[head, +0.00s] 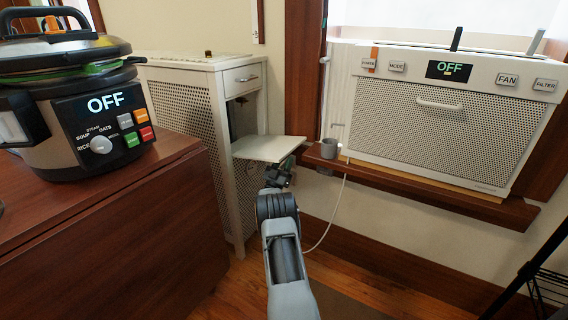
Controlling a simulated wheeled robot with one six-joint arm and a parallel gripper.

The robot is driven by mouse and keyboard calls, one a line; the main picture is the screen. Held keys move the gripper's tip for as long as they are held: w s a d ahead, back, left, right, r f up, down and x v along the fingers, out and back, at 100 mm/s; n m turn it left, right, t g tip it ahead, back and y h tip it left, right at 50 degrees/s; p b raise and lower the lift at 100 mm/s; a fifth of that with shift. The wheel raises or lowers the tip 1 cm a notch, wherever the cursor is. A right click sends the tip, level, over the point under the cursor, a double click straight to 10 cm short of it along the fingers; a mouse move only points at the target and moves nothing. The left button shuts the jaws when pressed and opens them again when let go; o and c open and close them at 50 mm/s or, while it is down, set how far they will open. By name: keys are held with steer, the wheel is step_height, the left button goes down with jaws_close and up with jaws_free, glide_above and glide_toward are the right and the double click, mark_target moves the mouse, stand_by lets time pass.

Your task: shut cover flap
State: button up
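The cover flap (262,148) is a white panel. It stands out level from the front of the white perforated cabinet (185,88), below an open compartment (241,118). My gripper (277,178) is just under the flap's front edge, at its right part. The fingers are small, dark and partly hidden there, so I cannot tell whether they touch the flap or are open.
A drawer (243,79) sits shut above the compartment. A wooden cabinet (110,235) with a cooker (75,100) fills the left.

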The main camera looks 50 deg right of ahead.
jaws_close()
stand_by(0.4)
